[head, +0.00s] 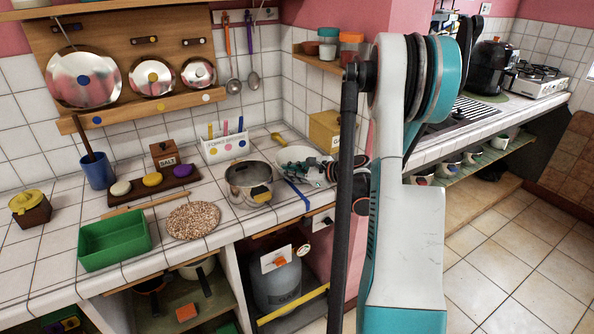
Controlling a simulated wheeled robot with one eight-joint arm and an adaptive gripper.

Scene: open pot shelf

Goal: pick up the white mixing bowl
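A round white dish, which looks like the white mixing bowl (291,154), is on the tiled counter, right of the steel pot. My gripper (287,168) is at the bowl, in front of it and overlapping it in the view. My gripper and arm hide part of the bowl. I cannot tell whether the fingers touch the bowl or are around its rim. The fingers are small and dark here, so their opening cannot be made out.
A steel pot (248,184) stands close left of my gripper. A yellow box (324,131) stands behind. A round cork-like mat (193,220) and green tray (113,241) lie further left. The counter's front edge is near.

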